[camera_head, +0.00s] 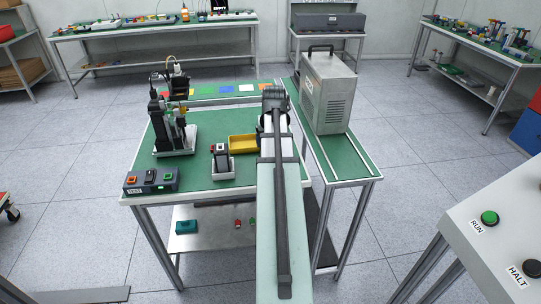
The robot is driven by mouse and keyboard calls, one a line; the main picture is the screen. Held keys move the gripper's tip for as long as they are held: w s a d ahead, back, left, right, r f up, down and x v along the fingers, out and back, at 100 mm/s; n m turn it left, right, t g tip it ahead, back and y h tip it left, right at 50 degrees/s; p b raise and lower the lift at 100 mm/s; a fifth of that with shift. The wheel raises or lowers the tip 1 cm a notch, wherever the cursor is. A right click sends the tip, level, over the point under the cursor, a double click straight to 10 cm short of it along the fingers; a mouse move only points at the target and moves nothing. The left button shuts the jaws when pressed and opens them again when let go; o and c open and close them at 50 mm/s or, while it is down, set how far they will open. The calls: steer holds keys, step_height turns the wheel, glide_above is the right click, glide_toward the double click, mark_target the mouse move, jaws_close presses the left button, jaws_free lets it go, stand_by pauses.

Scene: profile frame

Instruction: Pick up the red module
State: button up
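A small red piece (237,223) lies on the lower shelf under the green-topped bench, beside a small green piece (252,221). Another small red part (221,147) shows on top of a dark and white fixture on the bench. I cannot tell which of these is the red module. My arm reaches forward over the right side of the bench, to the right of both. It covers part of the bench and the shelf. My gripper's fingers do not show; the far end of my arm hides them.
A yellow bin (243,142) stands left of my arm. A black and white machine (173,130) and a button box (150,180) stand at the left. A grey cabinet (327,92) stands at the right. Bare green bench top (185,168) lies between the machine and the button box.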

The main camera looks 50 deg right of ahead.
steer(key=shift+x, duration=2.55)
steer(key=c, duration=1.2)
